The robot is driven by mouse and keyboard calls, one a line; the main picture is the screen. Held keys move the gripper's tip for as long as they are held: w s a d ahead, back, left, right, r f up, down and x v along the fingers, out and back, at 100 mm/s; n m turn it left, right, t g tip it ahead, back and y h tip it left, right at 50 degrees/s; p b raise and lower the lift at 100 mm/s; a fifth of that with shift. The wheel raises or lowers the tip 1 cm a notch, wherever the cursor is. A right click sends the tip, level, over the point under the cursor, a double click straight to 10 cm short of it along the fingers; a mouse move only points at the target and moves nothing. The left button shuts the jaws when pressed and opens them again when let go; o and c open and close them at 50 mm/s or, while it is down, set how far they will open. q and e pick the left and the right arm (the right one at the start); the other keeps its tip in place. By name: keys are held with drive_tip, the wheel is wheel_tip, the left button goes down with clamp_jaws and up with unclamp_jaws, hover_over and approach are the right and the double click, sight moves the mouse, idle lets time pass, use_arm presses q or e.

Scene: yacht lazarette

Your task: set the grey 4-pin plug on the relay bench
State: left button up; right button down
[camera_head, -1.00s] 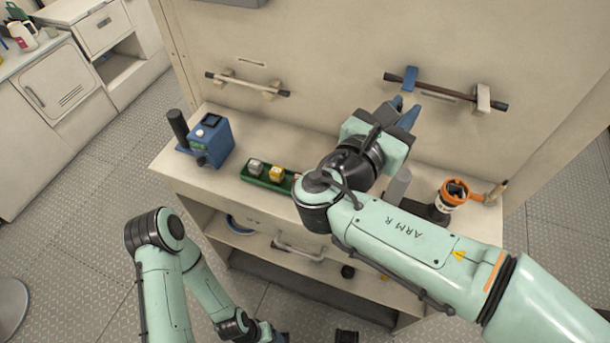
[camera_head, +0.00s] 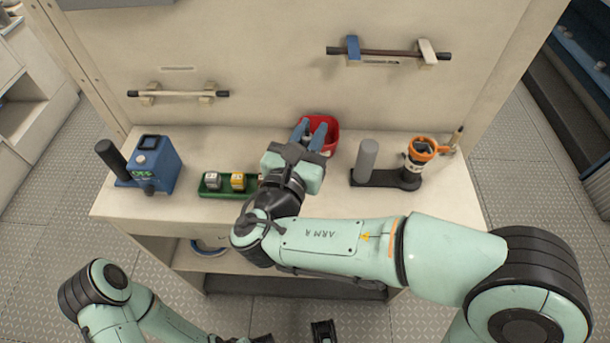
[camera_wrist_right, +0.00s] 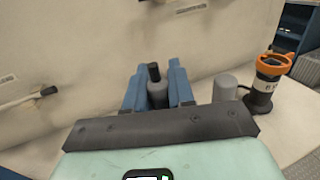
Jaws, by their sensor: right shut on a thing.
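My right gripper (camera_head: 312,132) is over the back of the beige bench (camera_head: 120,205), in front of a red bin. In the right wrist view its blue fingers (camera_wrist_right: 158,88) are shut on a grey cylindrical piece with a black end, which looks like the grey plug (camera_wrist_right: 157,95). Its pins cannot be made out. In the head view the plug is hidden by the gripper and wrist.
The red bin (camera_head: 331,136) stands against the back panel. A green tray (camera_head: 212,192) holds grey and yellow blocks. A blue device (camera_head: 158,165) stands at left. A grey cylinder (camera_head: 367,155) and an orange-ringed holder (camera_head: 418,150) stand at right. Rails cross the panel above.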

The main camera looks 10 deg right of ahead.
use_arm(q)
drive_tip(key=f+b, duration=0.1)
drive_tip(key=w+f+b, duration=0.1)
drive_tip(key=shift+w+f+t+b, duration=0.15)
drive_tip(key=shift+f+t+b, duration=0.15)
drive_tip(key=shift+f+b, duration=0.1)
use_arm(e)
wheel_tip(320, 180, down, 12)
drive_tip(key=shift+f, duration=0.2)
drive_tip(key=shift+f, duration=0.2)
drive_tip(key=c, duration=1)
unclamp_jaws()
drive_tip(key=shift+o, duration=0.2)
drive_tip(key=shift+r, duration=0.15)
drive_tip(key=shift+s+a+r, duration=0.1)
drive_tip(key=shift+a, duration=0.05)
use_arm(q)
drive_tip(key=shift+r+p, duration=0.3)
drive_tip(key=shift+r, duration=0.05)
use_arm(e)
drive_tip(key=v, duration=1.1)
drive_tip(key=shift+s+a, duration=0.2)
drive_tip(key=shift+s, duration=0.1)
use_arm(q)
drive_tip(key=shift+s+a, duration=0.1)
drive_tip(key=shift+s, duration=0.15)
